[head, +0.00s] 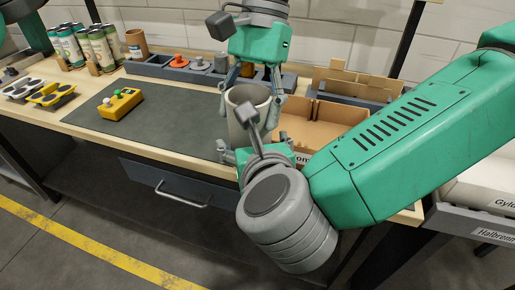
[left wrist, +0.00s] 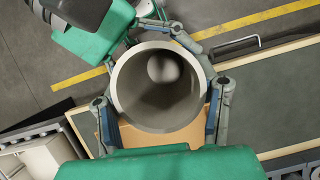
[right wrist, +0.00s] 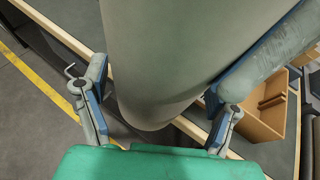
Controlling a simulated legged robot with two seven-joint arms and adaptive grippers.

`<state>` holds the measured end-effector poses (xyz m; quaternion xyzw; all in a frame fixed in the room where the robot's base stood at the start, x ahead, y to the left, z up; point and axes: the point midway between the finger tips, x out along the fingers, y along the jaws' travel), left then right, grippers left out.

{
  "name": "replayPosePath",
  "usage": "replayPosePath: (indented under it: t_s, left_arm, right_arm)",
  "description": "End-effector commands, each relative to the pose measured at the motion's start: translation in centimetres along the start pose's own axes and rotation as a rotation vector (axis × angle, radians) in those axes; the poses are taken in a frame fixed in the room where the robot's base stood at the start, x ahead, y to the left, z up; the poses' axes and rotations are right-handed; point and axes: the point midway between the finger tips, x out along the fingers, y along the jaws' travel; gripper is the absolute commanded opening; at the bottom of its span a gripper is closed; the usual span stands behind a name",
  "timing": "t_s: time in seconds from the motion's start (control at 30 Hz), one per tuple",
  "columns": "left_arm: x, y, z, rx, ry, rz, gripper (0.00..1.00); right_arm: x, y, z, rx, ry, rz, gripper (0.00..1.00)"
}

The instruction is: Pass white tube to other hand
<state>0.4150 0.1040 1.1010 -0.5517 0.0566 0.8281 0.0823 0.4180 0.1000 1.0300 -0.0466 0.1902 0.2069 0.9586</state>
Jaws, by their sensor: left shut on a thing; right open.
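The white tube (head: 236,126) is pale grey-white, wide and upright, above the front of the workbench. My left gripper (head: 250,84) comes down from above and is shut on its upper part. In the left wrist view I look into the open tube (left wrist: 126,92), between the left fingers (left wrist: 162,108). My right gripper (head: 252,148) is open at the tube's lower part, below the left one. In the right wrist view the tube (right wrist: 180,60) stands between the spread right fingers (right wrist: 158,105); whether they touch it is unclear. My right wrist hides part of the tube in the head view.
A cardboard box (head: 300,135) is just right of the tube. A dark tray with coloured parts (head: 178,62) runs behind. A yellow block with knobs (head: 120,104) sits on the dark mat (head: 172,118). Printed cans (head: 98,48) stand at the back left. The mat's middle is clear.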

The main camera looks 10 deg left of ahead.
Motion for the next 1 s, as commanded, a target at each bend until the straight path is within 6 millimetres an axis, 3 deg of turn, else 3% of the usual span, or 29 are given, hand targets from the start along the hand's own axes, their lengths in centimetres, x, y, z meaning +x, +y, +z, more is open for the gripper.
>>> replayPosePath:
  t_s: [0.37, 0.53, 0.6, 0.63, 0.7, 1.0]
  left_arm:
    - [-0.03, 0.03, 0.01, 0.000, 0.000, 0.000, 0.15]
    - [-0.02, 0.02, 0.01, 0.000, 0.000, -0.001, 0.15]
    - [0.00, -0.01, 0.02, -0.001, -0.001, -0.002, 0.15]
    - [0.00, -0.03, 0.02, -0.001, -0.001, -0.002, 0.58]
    - [0.01, -0.04, 0.03, -0.001, -0.002, -0.003, 0.79]
    - [-0.20, 0.01, 0.00, -0.001, 0.000, -0.001, 0.79]
  right_arm:
    - [0.62, -0.04, -0.04, -0.001, 0.000, 0.000, 0.81]
    - [0.62, -0.07, -0.03, 0.000, 0.000, -0.001, 0.26]
    - [0.64, -0.12, -0.03, 0.000, 0.000, -0.003, 0.25]
    - [0.64, -0.14, -0.01, 0.000, 0.000, -0.003, 0.25]
    - [0.65, -0.18, -0.01, 0.000, 0.000, -0.004, 0.25]
    - [0.61, -0.08, 0.00, 0.000, 0.000, -0.001, 0.25]
